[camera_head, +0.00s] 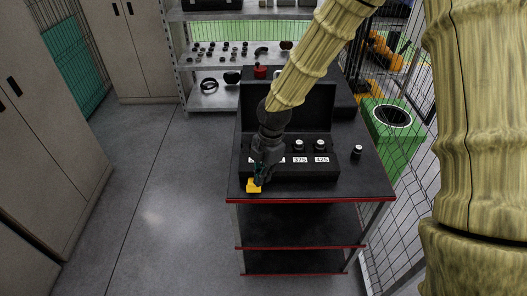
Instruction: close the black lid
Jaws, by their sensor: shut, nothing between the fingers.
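The black lid (309,108) stands raised at the back of a black case (316,175) on the cart's top. The case holds small dark parts with pale tops beside white labels, two of which read 375 and 425. My gripper (258,180) is shut and empty, pointing down at the front left corner of the case. It is apart from the lid. My arm and gripper hide the left part of the lid and case. A small yellow piece (253,186) shows at the fingertips; I cannot tell whether it belongs to the gripper.
A similar small dark part (357,153) stands on the cart top (372,184), right of the case. A green box with a round opening (399,142) and a wire fence are to the right. Shelves with several parts stand behind. The floor left of the cart is clear.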

